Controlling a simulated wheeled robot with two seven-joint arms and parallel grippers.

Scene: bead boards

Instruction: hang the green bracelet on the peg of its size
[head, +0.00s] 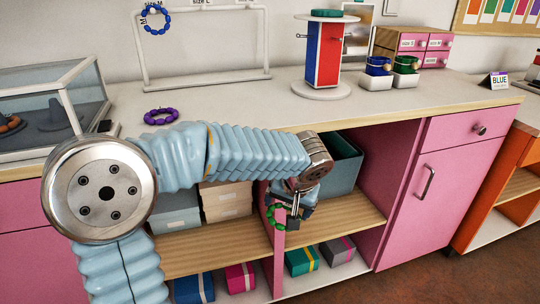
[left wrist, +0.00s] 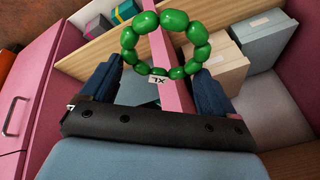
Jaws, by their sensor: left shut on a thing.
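The green bracelet (head: 277,217) hangs from my left gripper (head: 293,208) in front of the open pink cabinet, below the counter top. In the left wrist view the green bracelet (left wrist: 166,28) stands as a ring of big beads between the two dark fingers of the gripper (left wrist: 158,76). Its small white tag (left wrist: 158,79) reads XL, upside down. The white peg rack (head: 205,78) stands at the back of the counter, with labels for size L and size M at its top edge. A blue bracelet (head: 155,28) tagged M hangs at its left. My right gripper is out of view.
A purple bracelet (head: 161,116) lies on the counter (head: 250,108). A glass case (head: 50,100) stands at the left. A red and blue stand (head: 323,55), small cups and pink drawers (head: 412,42) stand to the right. Boxes fill the shelves below.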

